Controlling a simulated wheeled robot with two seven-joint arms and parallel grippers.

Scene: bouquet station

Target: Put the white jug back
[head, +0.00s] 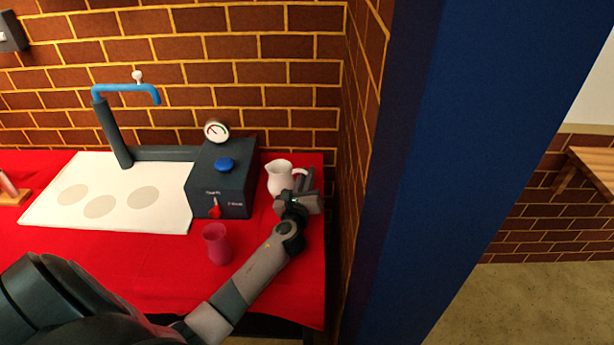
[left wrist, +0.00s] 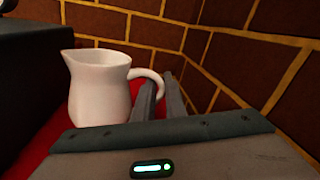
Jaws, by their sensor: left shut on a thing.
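The white jug (head: 279,178) stands upright at the right end of the red-covered table, just right of the dark control box. In the left wrist view the jug (left wrist: 98,88) has its spout to the left and its handle to the right. My left gripper (head: 307,180) is at the jug's right side, with its fingers shut on the handle (left wrist: 157,88). The jug's base is partly hidden by my gripper. My right gripper is not in view.
The dark box (head: 226,180) with a blue knob and red lever stands close left of the jug. A pink cup (head: 217,244) stands in front. A white board (head: 62,212) with pale circles lies left. A brick wall (head: 364,130) closes the right side.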

